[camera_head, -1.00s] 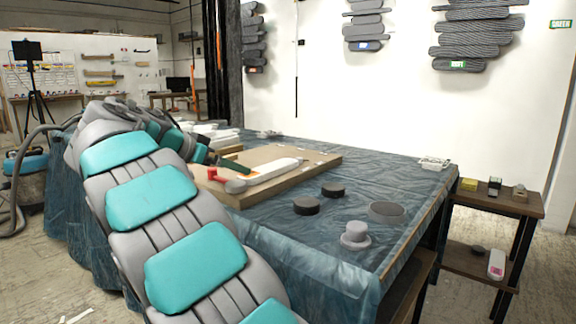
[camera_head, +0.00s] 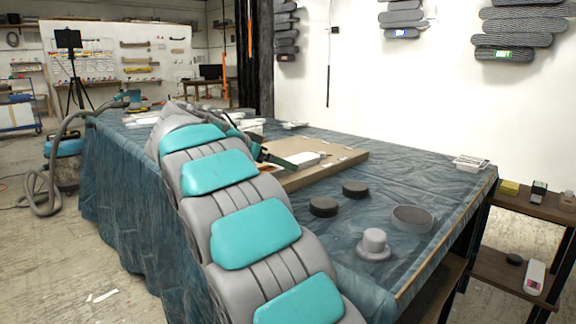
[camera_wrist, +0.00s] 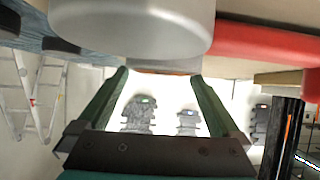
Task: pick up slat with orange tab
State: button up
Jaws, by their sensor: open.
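A pale slat (camera_head: 307,159) lies on the wooden board on the covered table, partly hidden by my arm and gripper. My gripper (camera_head: 284,161) has green fingers and is at the near left end of the slat. In the wrist view my gripper (camera_wrist: 160,75) is open, its fingers spread apart. A thin orange strip (camera_wrist: 165,73) shows between the fingertips, under a pale edge; it looks like the orange tab, though its body is mostly hidden. I cannot tell whether the fingers touch it.
A large grey round thing (camera_wrist: 135,25) and a red bar (camera_wrist: 265,42) are close in the wrist view. Dark discs (camera_head: 323,206), a grey knobbed piece (camera_head: 374,244) and a ring (camera_head: 412,219) stand on the table (camera_head: 400,180). Slat reliefs (camera_head: 518,28) hang on the wall.

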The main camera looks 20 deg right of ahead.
jog(key=shift+x, duration=1)
jog(key=shift+c, duration=0.4)
jog(key=c, duration=1.4)
jog(key=shift+r, duration=0.1)
